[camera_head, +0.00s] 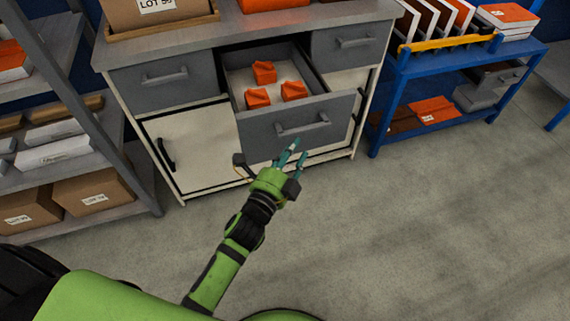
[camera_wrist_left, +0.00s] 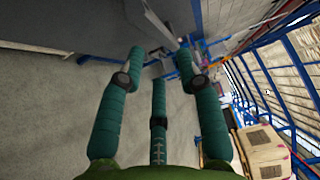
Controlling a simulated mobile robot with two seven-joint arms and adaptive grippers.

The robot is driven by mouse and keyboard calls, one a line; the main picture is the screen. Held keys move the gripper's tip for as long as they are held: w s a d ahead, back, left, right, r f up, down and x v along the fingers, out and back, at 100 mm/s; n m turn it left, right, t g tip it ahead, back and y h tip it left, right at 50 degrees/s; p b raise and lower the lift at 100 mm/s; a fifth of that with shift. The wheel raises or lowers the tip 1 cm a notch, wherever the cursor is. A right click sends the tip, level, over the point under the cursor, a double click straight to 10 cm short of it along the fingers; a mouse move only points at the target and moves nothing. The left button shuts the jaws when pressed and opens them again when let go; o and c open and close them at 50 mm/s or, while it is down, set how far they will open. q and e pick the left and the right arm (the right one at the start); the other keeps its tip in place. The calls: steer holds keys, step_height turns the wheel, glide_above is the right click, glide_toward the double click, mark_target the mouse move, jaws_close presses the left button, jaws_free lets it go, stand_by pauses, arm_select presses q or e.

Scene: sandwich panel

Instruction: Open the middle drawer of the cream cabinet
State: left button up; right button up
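The cream cabinet (camera_head: 195,147) stands at the back, with a grey top and grey drawer fronts. Its middle drawer (camera_head: 262,135) is pulled well out, its inside open to view with three orange blocks (camera_head: 264,72) in it. The drawer's grey bar handle (camera_head: 303,127) is on its front. My left gripper (camera_head: 290,154) is just below and in front of that handle in the head view, seemingly clear of it. In the left wrist view, its teal fingers (camera_wrist_left: 158,75) are spread with nothing between them. My right gripper is in neither view.
The left drawer (camera_head: 163,80) and right drawer (camera_head: 351,42) are shut, as is the cream door (camera_head: 192,147). A blue rack (camera_head: 460,62) stands to the right, grey shelves with cartons (camera_head: 93,194) to the left. The floor (camera_head: 430,225) at front right is clear.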

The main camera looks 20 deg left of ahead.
arm_select(q)
steer(key=s, duration=0.2)
steer(key=s+a, duration=0.1)
steer(key=s, duration=0.1)
steer(key=shift+s, duration=0.4)
steer(key=s+a+f+n+g+y+p, duration=0.1)
steer(key=s+f+n+g, duration=0.25)
steer(key=f, duration=0.65)
steer(key=s+a+f+n+g+p, duration=0.1)
steer(key=s+f+n+g, duration=0.2)
steer(key=f, duration=0.7)
steer(key=s+a+f+n+g+y, duration=0.1)
steer(key=s+f+n+g, duration=0.3)
steer(key=f, duration=0.6)
steer(key=s+a+f+n+g, duration=0.2)
steer(key=s+f, duration=0.2)
steer(key=s, duration=0.5)
steer(key=s+a+f+n+g+y+p, duration=0.1)
steer(key=s+a+f+n+g, duration=0.1)
steer(key=s, duration=0.7)
steer(key=s+a+f+n+g+p, duration=0.1)
steer(key=s+a+f+n+g, duration=0.1)
steer(key=s+f, duration=0.5)
steer(key=shift+s+a+n, duration=0.6)
steer(key=shift+s+n, duration=0.05)
steer(key=shift+s, duration=0.45)
